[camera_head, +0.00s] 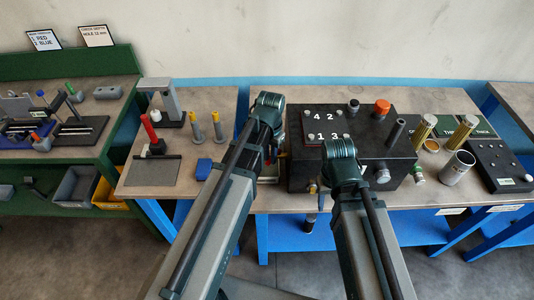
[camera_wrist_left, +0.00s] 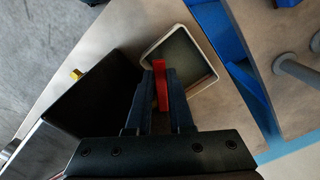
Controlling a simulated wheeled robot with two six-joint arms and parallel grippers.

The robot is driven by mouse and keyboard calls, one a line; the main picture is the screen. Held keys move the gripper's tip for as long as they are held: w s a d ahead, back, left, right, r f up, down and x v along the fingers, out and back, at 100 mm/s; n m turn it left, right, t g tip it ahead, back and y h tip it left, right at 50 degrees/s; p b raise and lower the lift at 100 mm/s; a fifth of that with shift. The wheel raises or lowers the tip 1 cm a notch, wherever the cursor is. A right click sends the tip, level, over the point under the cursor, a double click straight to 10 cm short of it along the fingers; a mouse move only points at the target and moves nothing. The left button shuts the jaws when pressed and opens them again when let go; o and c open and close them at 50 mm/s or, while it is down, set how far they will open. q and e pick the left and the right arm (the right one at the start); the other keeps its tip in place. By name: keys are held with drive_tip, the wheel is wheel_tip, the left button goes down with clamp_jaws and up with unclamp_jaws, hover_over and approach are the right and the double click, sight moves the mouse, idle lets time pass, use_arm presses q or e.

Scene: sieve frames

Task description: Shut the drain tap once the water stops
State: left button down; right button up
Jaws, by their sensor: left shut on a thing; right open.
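My left gripper (camera_wrist_left: 161,95) is shut on a narrow red handle (camera_wrist_left: 161,86), which stands between its fingers in the left wrist view. A bit of red (camera_head: 268,161) also shows beside my left wrist in the head view, at the left side of the black tank (camera_head: 296,155). What the handle joins is hidden, so I cannot tell how the tap is turned. A pale-rimmed tray (camera_wrist_left: 211,80) with a dark inside lies below the fingers. No running water is visible. My right gripper (camera_head: 341,182) is over the tank's front, its fingers mostly hidden by my arm.
A small brass fitting (camera_wrist_left: 76,74) sticks out from the tank's front. An orange knob (camera_head: 382,107) tops the tank. Brass cylinders (camera_head: 460,132) and a metal cup (camera_head: 457,168) stand at the right. A blue block (camera_head: 203,168) lies left of my left arm.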

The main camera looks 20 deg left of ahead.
use_arm(q)
drive_tip(key=shift+d+n, duration=0.55)
drive_tip(key=shift+n, duration=0.6)
drive_tip(key=shift+d+n, duration=0.55)
drive_tip(key=shift+n, duration=0.55)
drive_tip(key=shift+d+n, duration=0.55)
drive_tip(key=shift+n, duration=0.6)
drive_tip(key=c, duration=0.8)
unclamp_jaws()
